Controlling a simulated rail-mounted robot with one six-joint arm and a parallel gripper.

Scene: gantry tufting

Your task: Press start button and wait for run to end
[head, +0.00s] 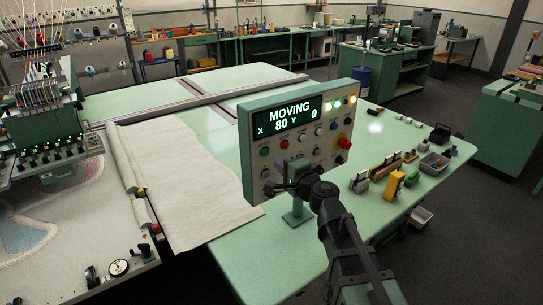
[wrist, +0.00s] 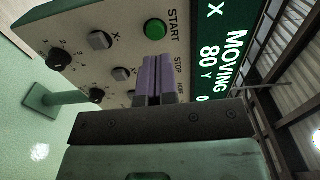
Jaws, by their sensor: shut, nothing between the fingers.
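The control panel (head: 249,130) stands on a post on the green table. Its display (head: 288,117) reads MOVING, X 80, Y 0. The green START button (wrist: 155,29) shows clear in the wrist view, its label beside it. It sits below the display's left end in the head view (head: 265,151). My gripper (wrist: 154,62) is shut and empty, its purple fingertips pointing at the panel over the row beside START. The fingers hide the button by the STOP label. In the head view my gripper (head: 287,178) is in front of the panel's lower part; contact cannot be told.
A tufting machine head (head: 40,125) with needles and threads stands at left. Pale cloth (head: 180,180) lies on the table. Black knobs (wrist: 58,58) and grey buttons crowd the panel.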

